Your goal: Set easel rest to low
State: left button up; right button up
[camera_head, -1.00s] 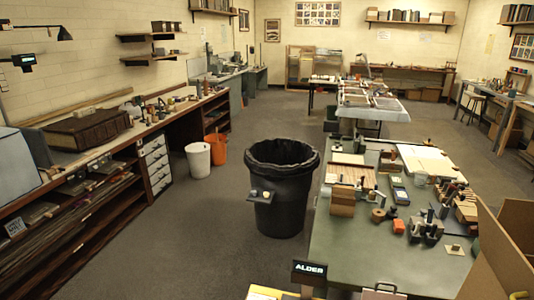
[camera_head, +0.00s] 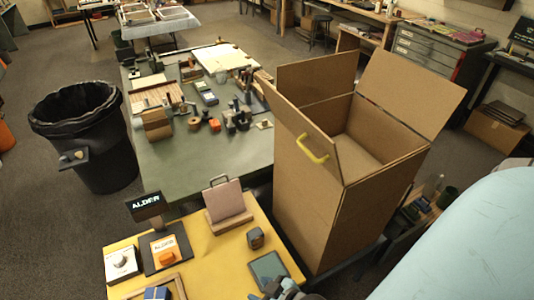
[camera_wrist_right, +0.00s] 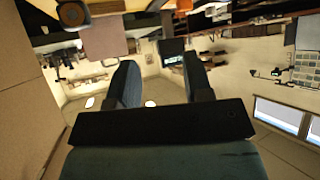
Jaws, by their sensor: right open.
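A small easel (camera_head: 231,222) with a wooden base stands on the yellow table. A pinkish-brown panel (camera_head: 225,200) leans on it, with a thin wire loop above the panel. I cannot tell at which height its rest is set. In the right wrist view, what looks like the same panel (camera_wrist_right: 101,38) shows at the top left, beyond the fingers. My right gripper (camera_head: 281,289) is at the bottom edge of the head view, in front of the easel and to its right, apart from it. In the right wrist view it is open (camera_wrist_right: 161,78) and empty. My left gripper is out of view.
A tall open cardboard box (camera_head: 325,215) stands close on the right.

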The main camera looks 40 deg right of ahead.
aim_at(225, 201)
jog(key=z, duration=0.8)
